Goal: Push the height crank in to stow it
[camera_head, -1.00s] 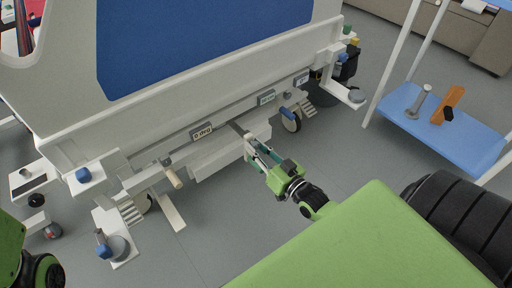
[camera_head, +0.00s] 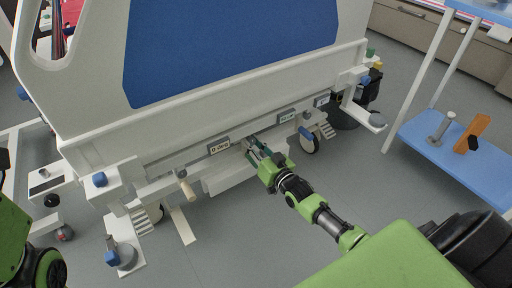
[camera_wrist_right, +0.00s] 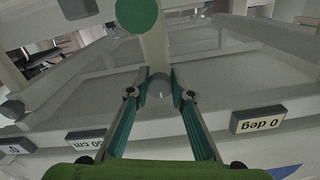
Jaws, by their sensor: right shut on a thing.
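The height crank (camera_head: 248,139) shows as a short grey piece at the bed's foot end, between the "0 deg" plate (camera_head: 219,147) and a "cm" plate (camera_head: 287,117). My right gripper (camera_head: 254,148) is shut on it, close against the bed frame, and its fingers hide most of it. In the right wrist view, the fingertips (camera_wrist_right: 172,90) close around a grey rounded piece in front of a pale bar (camera_wrist_right: 155,50). How far the crank sticks out is hidden. Of my left arm only green and black links show at the left edge.
A crank with a wooden-coloured grip (camera_head: 186,189) juts out at left, and one with a blue grip (camera_head: 305,132) at right. The bed's castors stand below. A blue shelf (camera_head: 440,160) on white posts stands at right.

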